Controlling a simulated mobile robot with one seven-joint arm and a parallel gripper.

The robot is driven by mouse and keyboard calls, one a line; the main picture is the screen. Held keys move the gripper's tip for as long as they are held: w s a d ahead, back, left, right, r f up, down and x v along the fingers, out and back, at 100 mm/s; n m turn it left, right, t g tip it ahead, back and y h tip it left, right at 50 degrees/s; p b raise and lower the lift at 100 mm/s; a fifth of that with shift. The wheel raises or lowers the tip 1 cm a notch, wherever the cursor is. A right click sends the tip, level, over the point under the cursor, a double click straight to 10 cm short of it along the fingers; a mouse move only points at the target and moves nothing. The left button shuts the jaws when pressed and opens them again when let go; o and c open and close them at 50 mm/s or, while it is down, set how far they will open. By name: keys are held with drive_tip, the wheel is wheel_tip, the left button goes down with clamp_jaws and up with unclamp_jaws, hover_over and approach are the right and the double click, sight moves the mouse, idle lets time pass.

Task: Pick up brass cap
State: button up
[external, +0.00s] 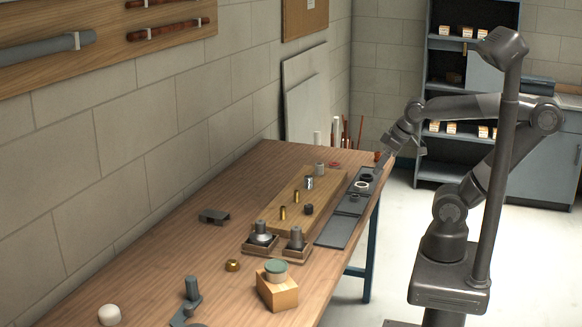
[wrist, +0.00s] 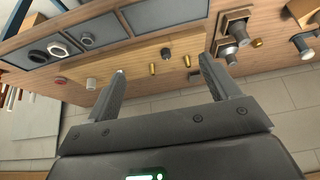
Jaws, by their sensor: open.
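A small brass cap (external: 232,265) sits on the wooden bench in the external view, left of the wooden block with the green-topped part. It seems to be the small brass piece near the right of the wrist view (wrist: 257,43). Two brass cylinders (external: 297,195) (external: 282,212) stand on the wooden board; they also show in the wrist view (wrist: 152,69) (wrist: 187,61). My gripper (external: 383,162) is at the far right end of the bench, well away from the cap. In the wrist view my gripper (wrist: 163,65) has its fingers spread, with nothing between them.
A dark tray (external: 333,233) with rings lies along the bench's right edge. Two grey fittings (external: 261,233) (external: 296,239) stand on square bases. The block (external: 278,293), a white knob (external: 109,315) and a grey bracket (external: 214,216) are nearby. The wall bounds the left.

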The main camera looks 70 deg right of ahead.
drive_tip(key=shift+c, duration=0.3)
drive_tip(key=c, duration=0.4)
drive_tip(key=n+g+y, duration=0.2)
drive_tip(key=n, duration=0.4)
hover_over(232, 262)
drive_tip(key=s, duration=0.3)
drive_tip(key=f, duration=1.2)
drive_tip(key=d+f, duration=0.1)
drive_tip(key=f, duration=0.5)
drive_tip(key=shift+w, duration=0.25)
drive_tip(key=shift+w+x, duration=0.2)
drive_tip(key=shift+x, duration=2.9)
